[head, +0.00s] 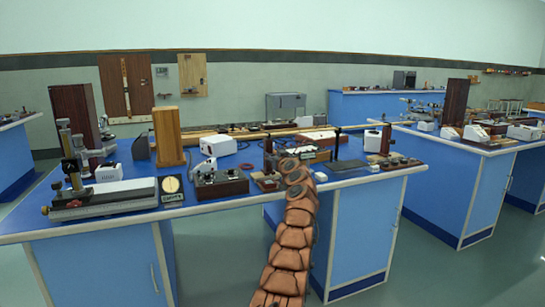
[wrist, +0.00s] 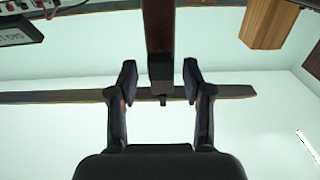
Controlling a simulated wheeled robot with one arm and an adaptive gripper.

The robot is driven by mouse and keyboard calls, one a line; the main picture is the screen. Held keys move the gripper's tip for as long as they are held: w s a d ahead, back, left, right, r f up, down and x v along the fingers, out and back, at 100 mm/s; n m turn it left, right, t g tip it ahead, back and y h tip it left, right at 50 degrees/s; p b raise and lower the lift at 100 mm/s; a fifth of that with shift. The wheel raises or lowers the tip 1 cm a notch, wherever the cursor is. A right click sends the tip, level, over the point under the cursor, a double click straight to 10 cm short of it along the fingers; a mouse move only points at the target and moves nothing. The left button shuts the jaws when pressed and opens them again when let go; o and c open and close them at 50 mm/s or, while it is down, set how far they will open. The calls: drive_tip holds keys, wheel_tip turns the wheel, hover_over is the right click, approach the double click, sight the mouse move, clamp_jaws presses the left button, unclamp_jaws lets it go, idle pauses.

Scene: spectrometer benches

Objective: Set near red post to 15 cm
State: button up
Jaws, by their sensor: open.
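In the wrist view, a dark red-brown upright post (wrist: 159,30) comes down from the top edge, and its dark end lies between the fingers of my gripper (wrist: 159,68). The fingers are spread, with a visible gap on each side of the post. The wrist picture looks upside down, with bench things at the top. In the head view, my arm reaches over the front of the near blue bench (head: 345,183). My gripper is hard to make out there among small apparatus. A thin dark upright (head: 336,146) stands right of the arm. No scale reading is legible.
A white box (head: 218,145) is behind. A dark flat plate (head: 347,166) lies to the right. The floor between the benches is clear.

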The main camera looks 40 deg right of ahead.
drive_tip(key=v, duration=0.6)
drive_tip(key=shift+s+a, duration=0.2)
drive_tip(key=shift+s, duration=0.1)
idle(0.3)
idle(0.4)
